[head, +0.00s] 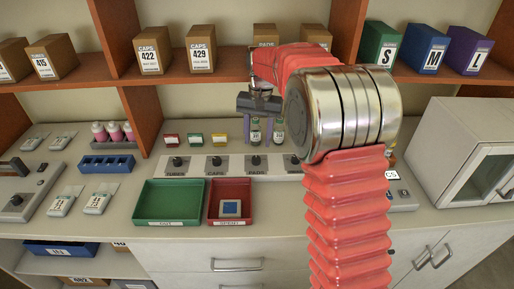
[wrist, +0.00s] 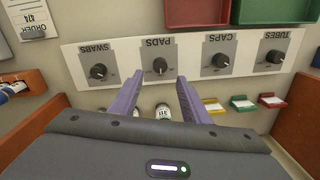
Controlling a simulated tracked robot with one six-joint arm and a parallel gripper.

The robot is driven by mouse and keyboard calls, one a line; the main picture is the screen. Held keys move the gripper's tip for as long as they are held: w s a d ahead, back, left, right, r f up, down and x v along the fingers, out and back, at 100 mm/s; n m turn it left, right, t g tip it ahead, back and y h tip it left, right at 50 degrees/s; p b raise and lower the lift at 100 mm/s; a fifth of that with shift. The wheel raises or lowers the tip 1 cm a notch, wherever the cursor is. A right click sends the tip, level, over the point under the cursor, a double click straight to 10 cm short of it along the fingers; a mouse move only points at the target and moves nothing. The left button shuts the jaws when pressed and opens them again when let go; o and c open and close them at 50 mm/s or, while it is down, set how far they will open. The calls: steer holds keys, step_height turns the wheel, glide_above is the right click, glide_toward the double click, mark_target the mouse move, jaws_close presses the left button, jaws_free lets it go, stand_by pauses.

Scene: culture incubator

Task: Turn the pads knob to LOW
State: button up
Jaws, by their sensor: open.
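The pads knob (wrist: 159,66) is a small black dial on a grey plate under the label PADS, which reads upside down in the wrist view. It also shows in the head view (head: 256,161), on the long pale panel at the back of the counter. My gripper (wrist: 160,78) is open and empty. Its two purple fingers reach toward the PADS plate, one on either side of the knob in the picture; I cannot tell how far they are from it. In the head view my gripper (head: 259,103) is above and behind the panel. The dial's setting is too small to read.
The swabs knob (wrist: 98,71), caps knob (wrist: 221,60) and tubes knob (wrist: 273,56) share the panel. Small vials (head: 255,131) stand behind it, near my gripper. A green tray (head: 168,222) and a red tray (head: 230,221) lie in front. A shelf with boxes runs above.

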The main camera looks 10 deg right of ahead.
step_height(320, 180, up, 6)
steer(key=shift+d+f, duration=0.1)
steer(key=shift+d, duration=0.05)
steer(key=shift+s, duration=0.1)
steer(key=s+r+n+t, duration=0.1)
steer(key=s+r, duration=0.3)
steer(key=s, duration=0.4)
steer(key=s+r+n+t, duration=0.1)
steer(key=s+r+t, duration=0.15)
steer(key=s, duration=0.65)
steer(key=s+f+n+t, duration=0.1)
steer(key=s+f, duration=0.1)
steer(key=s, duration=0.6)
steer(key=s+f+n+t, duration=0.1)
steer(key=s+f, duration=0.1)
steer(key=s, duration=0.6)
steer(key=shift+s+a+f+n+h, duration=0.25)
steer(key=shift+a+f+n+h, duration=0.05)
steer(key=shift+a+f+n, duration=0.15)
